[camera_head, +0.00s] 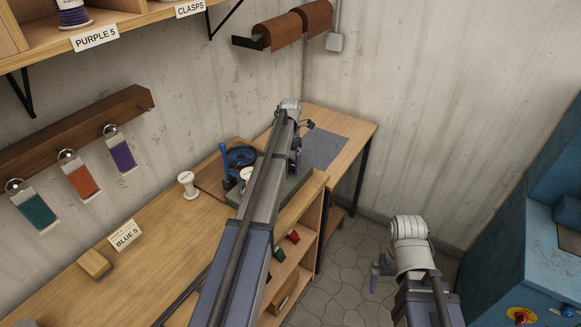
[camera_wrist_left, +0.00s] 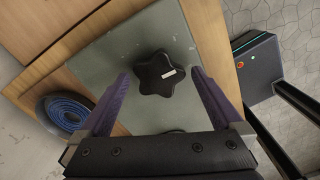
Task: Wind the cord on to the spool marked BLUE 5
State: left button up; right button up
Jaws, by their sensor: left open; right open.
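My left gripper (camera_head: 295,160) reaches over the far end of the bench and is open. In the left wrist view its purple fingers stand on either side of a black star-shaped knob (camera_wrist_left: 158,75), which sits on a grey-green base (camera_wrist_left: 110,65); contact cannot be told. A coil of blue cord (camera_wrist_left: 68,112) in a dark round holder lies left of the base. In the head view a blue upright handle (camera_head: 225,158) stands by a dark round part. A white spool (camera_head: 187,184) stands on the bench; another white spool (camera_head: 245,174) is partly hidden by my arm. My right gripper (camera_head: 379,277) is open and empty.
A BLUE 5 sign (camera_head: 125,234) and a wooden block (camera_head: 95,263) are on the bench. A blue machine (camera_head: 535,220) stands at right.

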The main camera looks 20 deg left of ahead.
pick_arm(q)
jog(key=c, duration=1.2)
